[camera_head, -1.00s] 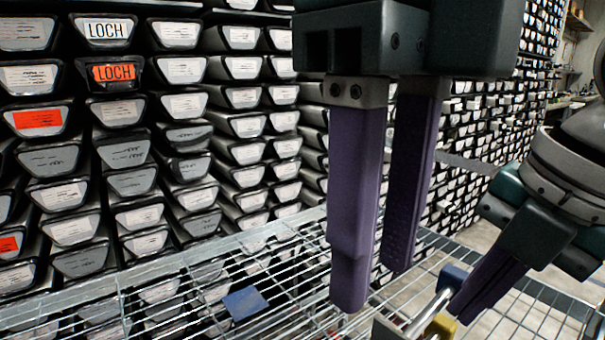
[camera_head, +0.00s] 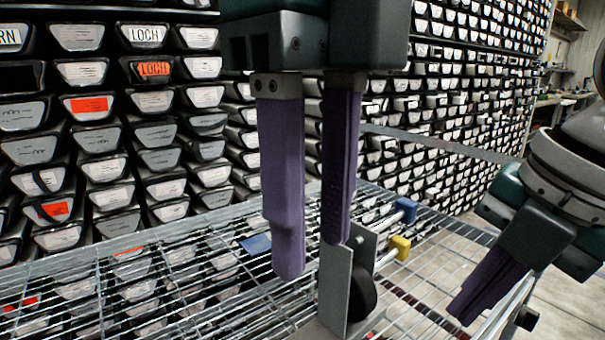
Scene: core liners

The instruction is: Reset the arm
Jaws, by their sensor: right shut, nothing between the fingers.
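My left gripper (camera_head: 314,258) hangs pointing down in the middle of the head view. Its two long purple fingers are apart, with a gap between them and nothing seen in it. It hangs in front of the wire rack. My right gripper (camera_head: 463,312) is at the right, angled down to the left, with its purple fingers together and empty. Neither gripper is seen holding anything.
A wire rack (camera_head: 220,290) spreads below both grippers. A grey upright plate with a black wheel (camera_head: 362,293) stands close to the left fingertips. A blue piece (camera_head: 257,244) and a yellow block (camera_head: 400,246) are nearby. Labelled core trays (camera_head: 98,140) fill the back.

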